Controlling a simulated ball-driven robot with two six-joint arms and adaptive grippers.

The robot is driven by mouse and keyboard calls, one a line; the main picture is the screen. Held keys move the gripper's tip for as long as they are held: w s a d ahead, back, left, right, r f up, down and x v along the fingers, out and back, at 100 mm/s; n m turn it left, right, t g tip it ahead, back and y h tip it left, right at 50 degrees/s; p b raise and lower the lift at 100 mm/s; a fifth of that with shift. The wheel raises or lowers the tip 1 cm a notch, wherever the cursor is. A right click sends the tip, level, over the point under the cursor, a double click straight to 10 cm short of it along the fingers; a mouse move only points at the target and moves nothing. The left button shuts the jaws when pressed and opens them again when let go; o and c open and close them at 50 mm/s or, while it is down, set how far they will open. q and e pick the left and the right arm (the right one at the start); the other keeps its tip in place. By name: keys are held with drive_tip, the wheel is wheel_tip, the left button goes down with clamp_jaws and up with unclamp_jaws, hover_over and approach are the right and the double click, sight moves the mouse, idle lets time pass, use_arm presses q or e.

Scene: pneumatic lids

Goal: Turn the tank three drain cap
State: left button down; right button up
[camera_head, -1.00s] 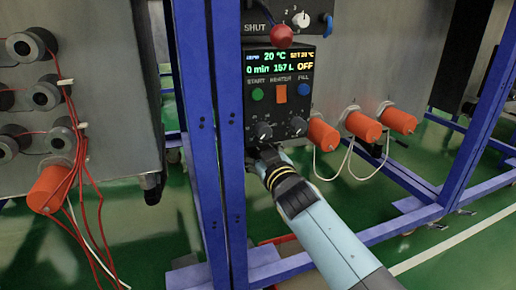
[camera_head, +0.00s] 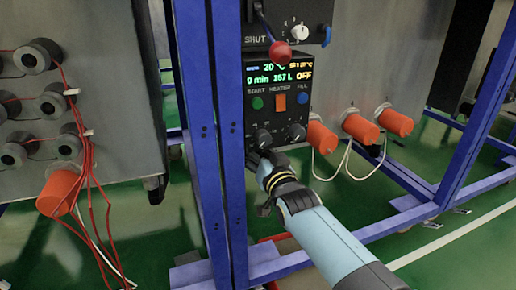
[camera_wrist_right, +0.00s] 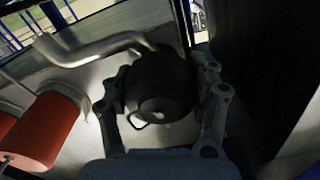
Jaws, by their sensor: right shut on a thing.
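My right gripper (camera_head: 257,160) reaches up to the lower edge of the black control panel (camera_head: 268,115), just under its left dial. In the right wrist view my right gripper (camera_wrist_right: 162,85) has its fingers on both sides of a dark round cap-like thing (camera_wrist_right: 160,95) and is shut on it. This round thing is hidden in the head view, and no tank number on it can be read. My left gripper is in neither view.
Orange caps (camera_head: 360,127) with white cords stick out of the steel tank right of the panel. Blue frame posts (camera_head: 203,120) stand close left of my right gripper. A red-knobbed lever (camera_head: 280,50) hangs above the display. Red wires and another orange cap (camera_head: 58,191) are on the left tank.

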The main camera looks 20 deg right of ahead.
idle(0.3)
drive_tip(key=o, duration=1.2)
drive_tip(key=shift+c, duration=0.2)
drive_tip(key=s, duration=1.2)
drive_tip(key=shift+d, duration=0.25)
